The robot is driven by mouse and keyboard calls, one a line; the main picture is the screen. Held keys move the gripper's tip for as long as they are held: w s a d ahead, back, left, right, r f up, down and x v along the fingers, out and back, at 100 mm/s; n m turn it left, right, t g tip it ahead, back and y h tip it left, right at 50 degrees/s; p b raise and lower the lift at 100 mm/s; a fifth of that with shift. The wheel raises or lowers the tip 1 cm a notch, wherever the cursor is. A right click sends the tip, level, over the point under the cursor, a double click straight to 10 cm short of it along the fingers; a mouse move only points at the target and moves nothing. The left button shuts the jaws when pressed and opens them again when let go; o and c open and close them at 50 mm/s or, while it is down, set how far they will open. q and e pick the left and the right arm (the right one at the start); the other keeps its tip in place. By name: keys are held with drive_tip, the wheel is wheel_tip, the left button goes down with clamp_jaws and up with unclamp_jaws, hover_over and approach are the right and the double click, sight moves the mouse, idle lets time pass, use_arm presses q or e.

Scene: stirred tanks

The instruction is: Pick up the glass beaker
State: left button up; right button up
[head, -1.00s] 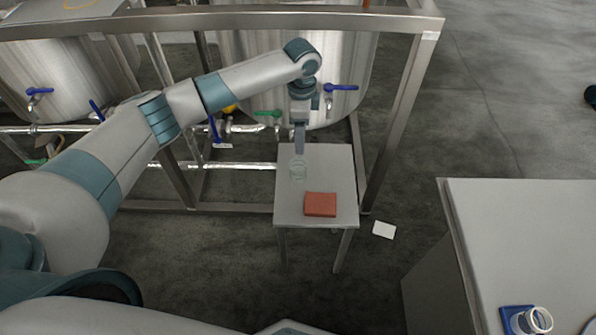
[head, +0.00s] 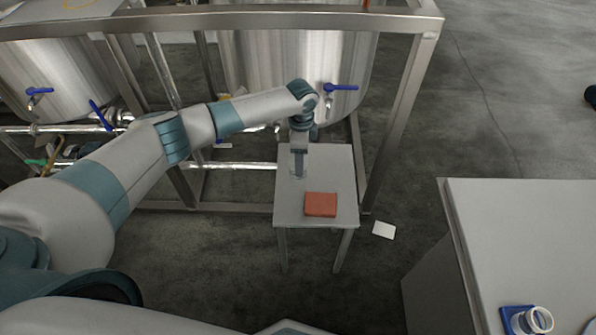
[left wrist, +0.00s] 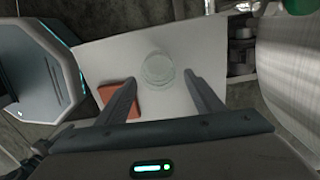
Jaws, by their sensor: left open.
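The clear glass beaker (left wrist: 160,70) stands on the small grey table, seen from above in the left wrist view. It lies just ahead of and between the fingertips of my left gripper (left wrist: 161,78), which is open and empty. In the head view, my left gripper (head: 298,176) points down over the table, and the beaker is mostly hidden behind it. Whether the fingers touch the glass cannot be told. My right gripper is not in view.
A red-brown block (head: 320,204) lies on the small table (head: 343,180) close to the gripper. Steel tanks (head: 290,60) and a metal frame (head: 403,100) stand behind. A grey counter (head: 530,230) with a blue item (head: 512,318) is at right. A white sheet (head: 384,230) lies on the floor.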

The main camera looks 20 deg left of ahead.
use_arm(q)
drive_tip(key=f, duration=0.4)
drive_tip(key=shift+s+a, duration=0.2)
drive_tip(key=shift+a, duration=0.15)
drive_tip(key=shift+f, duration=0.6)
drive_tip(key=shift+c, duration=0.6)
drive_tip(key=c, duration=1)
